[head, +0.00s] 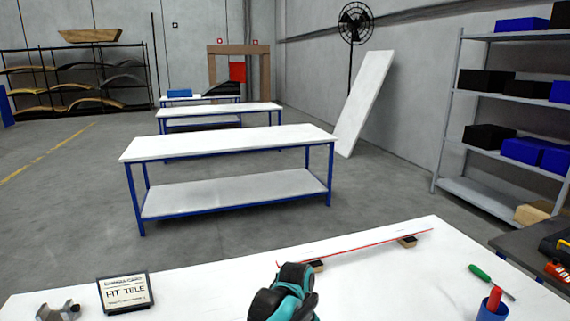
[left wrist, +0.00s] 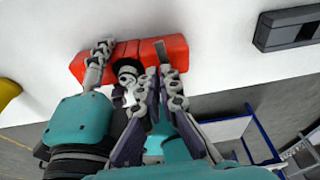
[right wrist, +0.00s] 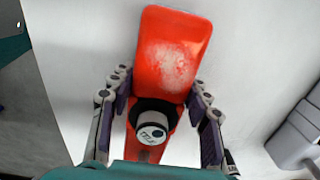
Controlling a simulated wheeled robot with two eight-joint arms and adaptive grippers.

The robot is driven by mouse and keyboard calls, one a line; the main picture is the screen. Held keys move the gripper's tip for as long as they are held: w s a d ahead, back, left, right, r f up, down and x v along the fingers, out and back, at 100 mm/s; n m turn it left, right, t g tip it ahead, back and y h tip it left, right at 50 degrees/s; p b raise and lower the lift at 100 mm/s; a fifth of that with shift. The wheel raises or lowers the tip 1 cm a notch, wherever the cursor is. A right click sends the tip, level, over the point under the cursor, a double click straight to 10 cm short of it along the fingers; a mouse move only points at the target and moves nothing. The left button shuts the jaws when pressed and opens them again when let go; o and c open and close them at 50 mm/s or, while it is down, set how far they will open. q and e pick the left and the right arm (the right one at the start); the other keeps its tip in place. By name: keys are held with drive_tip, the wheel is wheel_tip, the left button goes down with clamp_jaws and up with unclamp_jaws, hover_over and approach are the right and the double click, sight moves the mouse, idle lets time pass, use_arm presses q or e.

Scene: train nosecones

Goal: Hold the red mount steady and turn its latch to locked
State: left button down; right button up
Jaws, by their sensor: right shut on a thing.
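The red mount (right wrist: 172,55) lies on the white tabletop, with a black-collared silver latch knob (right wrist: 152,128) on its narrower part. In the right wrist view my right gripper (right wrist: 160,88) has one finger along each side of the mount and is shut on it. The mount also shows in the left wrist view (left wrist: 180,48), partly covered by fingers. There my left gripper (left wrist: 158,90) is close to the knob, fingers apart by a small gap with nothing clearly between them. Contact with the knob cannot be told. The head view shows only a teal gripper part; the mount is hidden there.
On the table, a sign (head: 125,293) and a grey clamp-like piece (head: 58,312) stand at left. A green screwdriver (head: 490,280) and a blue cup (head: 490,312) are at right. A thin red-edged strip (head: 365,244) lies behind the teal gripper part.

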use_arm(q)
drive_tip(key=shift+a, duration=0.2)
idle(0.4)
drive_tip(key=s+v, duration=0.1)
drive_tip(key=v, duration=0.4)
drive_tip(key=shift+w+r, duration=0.2)
drive_tip(key=shift+r, duration=0.35)
drive_tip(key=shift+d, duration=0.1)
wheel_tip(320, 180, down, 6)
drive_tip(key=d, duration=0.2)
drive_tip(key=shift+d, duration=0.2)
idle(0.3)
drive_tip(key=shift+s, duration=0.1)
idle(0.7)
